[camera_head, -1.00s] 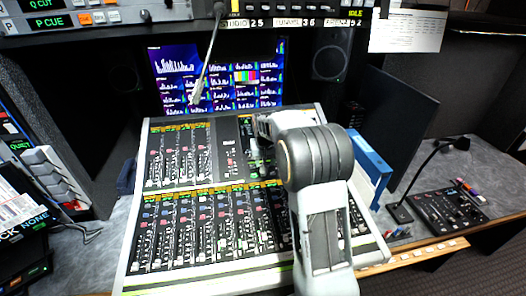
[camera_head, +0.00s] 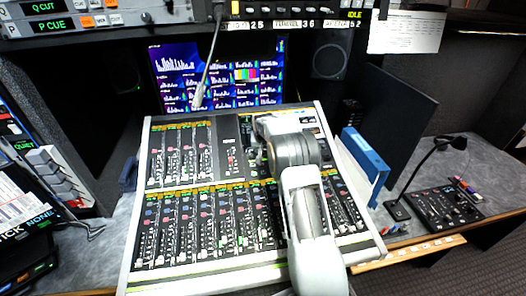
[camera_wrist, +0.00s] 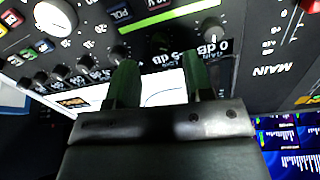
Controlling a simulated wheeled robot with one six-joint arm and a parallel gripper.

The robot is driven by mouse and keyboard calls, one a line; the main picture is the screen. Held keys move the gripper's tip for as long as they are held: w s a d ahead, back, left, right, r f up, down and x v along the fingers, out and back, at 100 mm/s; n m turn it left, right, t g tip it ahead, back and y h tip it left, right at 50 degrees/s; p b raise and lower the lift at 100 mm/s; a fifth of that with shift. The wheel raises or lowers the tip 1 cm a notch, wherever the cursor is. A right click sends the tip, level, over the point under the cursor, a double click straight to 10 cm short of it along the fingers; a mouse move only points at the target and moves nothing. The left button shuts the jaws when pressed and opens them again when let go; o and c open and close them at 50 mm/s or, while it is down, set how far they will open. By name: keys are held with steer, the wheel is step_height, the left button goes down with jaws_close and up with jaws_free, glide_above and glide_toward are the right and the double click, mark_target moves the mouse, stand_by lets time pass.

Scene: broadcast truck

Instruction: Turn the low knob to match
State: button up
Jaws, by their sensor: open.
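In the wrist view my gripper (camera_wrist: 158,62) has its two green fingers apart, with nothing between them. The fingers point at a dark control panel (camera_wrist: 240,75) with a row of small black knobs (camera_wrist: 88,63) and a large white knob (camera_wrist: 56,17). Dark round knobs lie partly behind the fingertips; I cannot tell whether the fingers touch any. Which one is the low knob is not clear. In the head view my arm hides the gripper, which reaches over the upper right of the mixing console (camera_head: 225,147).
A microphone on a gooseneck (camera_head: 197,96) hangs above the console's back edge, before a monitor (camera_head: 265,88). A blue binder (camera_head: 365,160) stands close right of my arm. A small black control box (camera_head: 447,208) and a desk lamp (camera_head: 398,205) are farther right.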

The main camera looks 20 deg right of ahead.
mark_target(263, 153)
steer(key=shift+x, duration=1.9)
steer(key=shift+c, duration=0.4)
jaws_close()
steer(key=shift+f+n, duration=0.1)
steer(key=shift+n, duration=0.2)
steer(key=shift+n+b, duration=0.5)
steer(key=shift+b, duration=0.15)
steer(key=shift+n+b, duration=1.15)
steer(key=shift+n, duration=0.75)
steer(key=shift+s+n, duration=0.1)
steer(key=shift+n, duration=0.2)
